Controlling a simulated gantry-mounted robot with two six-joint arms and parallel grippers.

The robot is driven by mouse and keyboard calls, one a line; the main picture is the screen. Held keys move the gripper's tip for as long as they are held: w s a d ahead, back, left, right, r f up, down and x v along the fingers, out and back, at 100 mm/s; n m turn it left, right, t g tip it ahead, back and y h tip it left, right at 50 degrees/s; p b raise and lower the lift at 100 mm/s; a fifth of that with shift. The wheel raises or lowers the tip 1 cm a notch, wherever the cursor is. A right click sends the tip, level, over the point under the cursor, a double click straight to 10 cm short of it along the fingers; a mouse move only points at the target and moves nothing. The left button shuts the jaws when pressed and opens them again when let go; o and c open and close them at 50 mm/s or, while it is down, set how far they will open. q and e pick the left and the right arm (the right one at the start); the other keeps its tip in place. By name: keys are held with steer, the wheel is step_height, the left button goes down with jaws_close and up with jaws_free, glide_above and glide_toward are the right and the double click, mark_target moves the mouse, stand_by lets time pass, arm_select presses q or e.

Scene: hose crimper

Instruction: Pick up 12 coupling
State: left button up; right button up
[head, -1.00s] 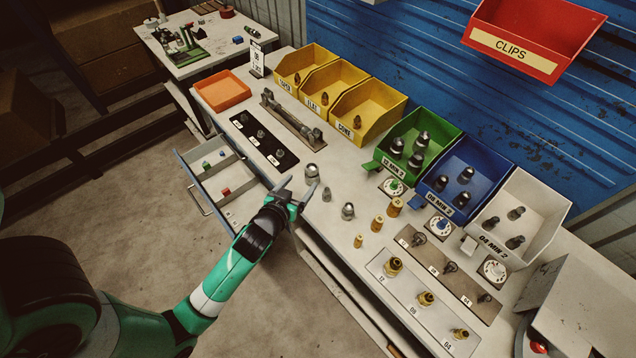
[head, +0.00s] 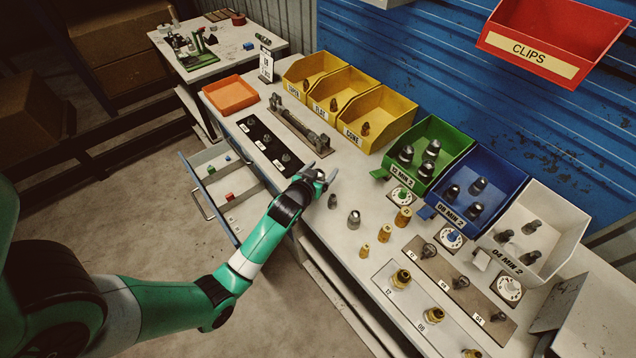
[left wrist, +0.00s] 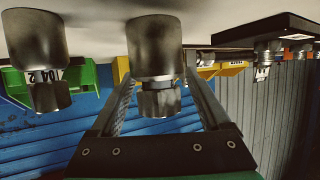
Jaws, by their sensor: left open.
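My left gripper (head: 324,181) is open at the near edge of the bench. In the left wrist view, which is upside down, a large steel coupling (left wrist: 156,52) stands on the bench between the open fingers (left wrist: 158,84), with no clear grip on it. In the head view the gripper mostly hides this coupling. Two smaller steel couplings stand beside it, a small one (head: 332,200) and a medium one (head: 354,219). No size number is readable on them. Another coupling (left wrist: 38,52) shows at the left of the wrist view. My right gripper is out of view.
Brass fittings (head: 384,233) stand to the right. A green bin (head: 447,139) marked 12, a blue bin (head: 503,179) and a white bin (head: 562,222) line the back, with yellow bins (head: 383,107) to their left. An open drawer (head: 225,190) juts out left of my arm.

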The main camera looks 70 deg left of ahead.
arm_select(q)
steer(key=shift+c, duration=0.2)
jaws_close()
steer(key=shift+r, duration=0.1)
steer(key=shift+r+p, duration=0.35)
steer(key=shift+r, duration=0.2)
step_height(320, 180, up, 3)
steer(key=shift+s+d+f+p, duration=0.1)
steer(key=shift+s+p, duration=0.05)
steer(key=shift+p, duration=0.6)
steer(key=s+r, duration=0.1)
steer(key=s+d+r+p, duration=0.1)
steer(key=r, duration=0.1)
steer(key=s+d+r+p, duration=0.1)
steer(key=shift+s+r, duration=0.15)
steer(key=shift+r, duration=0.25)
steer(key=s+a+p+v, duration=0.1)
steer(key=p+v, duration=0.2)
steer(key=v, duration=0.7)
steer(key=shift+s+r+p, duration=0.2)
steer(key=shift+s+p, duration=0.1)
